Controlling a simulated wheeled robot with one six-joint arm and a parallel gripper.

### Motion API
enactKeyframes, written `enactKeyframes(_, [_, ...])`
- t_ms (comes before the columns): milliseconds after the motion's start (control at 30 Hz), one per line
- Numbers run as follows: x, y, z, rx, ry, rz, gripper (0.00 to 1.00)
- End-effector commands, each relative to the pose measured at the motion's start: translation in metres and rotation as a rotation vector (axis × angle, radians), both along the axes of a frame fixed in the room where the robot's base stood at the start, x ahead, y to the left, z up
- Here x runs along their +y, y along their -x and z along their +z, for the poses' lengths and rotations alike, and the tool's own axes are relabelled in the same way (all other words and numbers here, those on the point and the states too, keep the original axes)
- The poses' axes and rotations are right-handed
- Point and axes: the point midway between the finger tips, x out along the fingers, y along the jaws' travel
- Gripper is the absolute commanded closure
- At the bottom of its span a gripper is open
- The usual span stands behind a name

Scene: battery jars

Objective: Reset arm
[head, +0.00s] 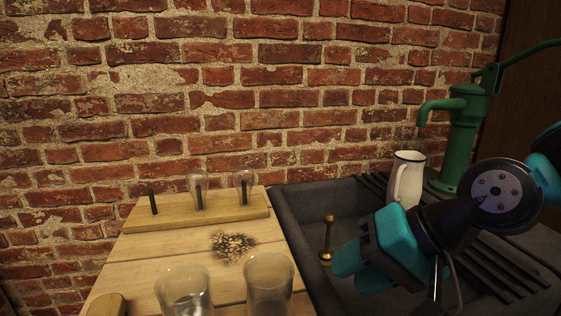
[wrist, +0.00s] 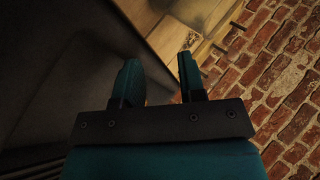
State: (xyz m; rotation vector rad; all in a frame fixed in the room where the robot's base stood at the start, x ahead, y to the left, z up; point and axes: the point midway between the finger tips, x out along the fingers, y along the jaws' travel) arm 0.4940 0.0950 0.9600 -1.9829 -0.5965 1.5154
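My gripper (head: 349,272) is over the dark sink at the right in the head view. Its teal fingers show in the wrist view (wrist: 158,78), apart with an empty gap between them. Nothing is held. Two clear glass jars stand at the front of the wooden table, a left jar (head: 184,292) and a right jar (head: 269,284). A wooden rack (head: 170,218) at the back of the table bears dark upright rods, two of them with glass bulbs or jars over them, the middle one (head: 198,190) and the right one (head: 244,187).
A dark sink (head: 285,212) adjoins the table. A brass piece (head: 327,240) stands in it, close to my gripper. A white pitcher (head: 405,180) and a green hand pump (head: 462,135) stand behind my arm. A dark scorched-looking patch (head: 233,245) marks the table (head: 190,262). A brick wall closes the back.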

Motion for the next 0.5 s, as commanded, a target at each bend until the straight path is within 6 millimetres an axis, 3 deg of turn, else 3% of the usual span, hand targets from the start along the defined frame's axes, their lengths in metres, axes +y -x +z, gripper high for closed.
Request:
enactKeyframes(100, [-0.014,0.040,-0.001,-0.066,0.198,0.262,0.63])
enactKeyframes(300, [-0.048,0.095,-0.001,-0.111,0.444,0.651,0.63])
enactKeyframes(500, [-0.050,0.095,0.058,-0.102,0.445,0.656,0.63])
